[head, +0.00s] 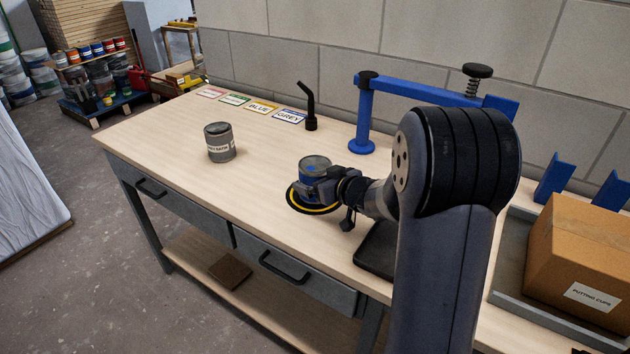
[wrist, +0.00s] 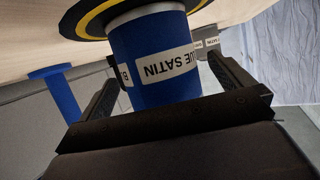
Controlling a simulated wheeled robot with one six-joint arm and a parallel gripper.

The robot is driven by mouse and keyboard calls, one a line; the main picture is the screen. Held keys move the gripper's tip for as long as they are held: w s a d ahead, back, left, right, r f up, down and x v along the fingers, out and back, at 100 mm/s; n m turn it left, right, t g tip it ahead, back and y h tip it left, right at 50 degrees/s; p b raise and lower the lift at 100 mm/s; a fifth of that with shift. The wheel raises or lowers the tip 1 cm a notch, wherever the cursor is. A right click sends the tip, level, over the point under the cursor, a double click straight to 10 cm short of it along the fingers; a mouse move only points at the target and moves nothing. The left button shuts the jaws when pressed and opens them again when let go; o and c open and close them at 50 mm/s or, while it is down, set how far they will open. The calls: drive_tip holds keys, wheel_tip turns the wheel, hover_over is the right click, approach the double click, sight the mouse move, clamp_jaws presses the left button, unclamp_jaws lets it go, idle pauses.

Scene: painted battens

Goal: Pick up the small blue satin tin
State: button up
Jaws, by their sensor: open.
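The small blue satin tin (head: 314,164) stands on a black and yellow round base (head: 296,203) on the workbench. In the wrist view the picture is inverted, and the tin (wrist: 143,38) fills the middle with its white "BLUE SATIN" label toward the camera. My gripper (head: 318,182) is at the tin's near side. In the wrist view my gripper (wrist: 163,72) is open, with one finger on either side of the tin. I cannot tell whether either finger touches it. The gripper hides part of the tin in the head view.
A grey satin tin (head: 220,145) stands to the left on the workbench (head: 170,130). Colour-name cards (head: 259,108), a black bent-handled tool (head: 309,110) and a blue clamp frame (head: 363,125) are behind. A cardboard box (head: 580,255) sits in a grey tray at right. The bench's front left is clear.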

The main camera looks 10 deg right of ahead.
drive_tip(key=x, duration=0.2)
drive_tip(key=shift+w+a+f, duration=0.1)
drive_tip(key=shift+w, duration=0.2)
drive_tip(key=shift+c, duration=0.6)
drive_tip(key=c, duration=1.3)
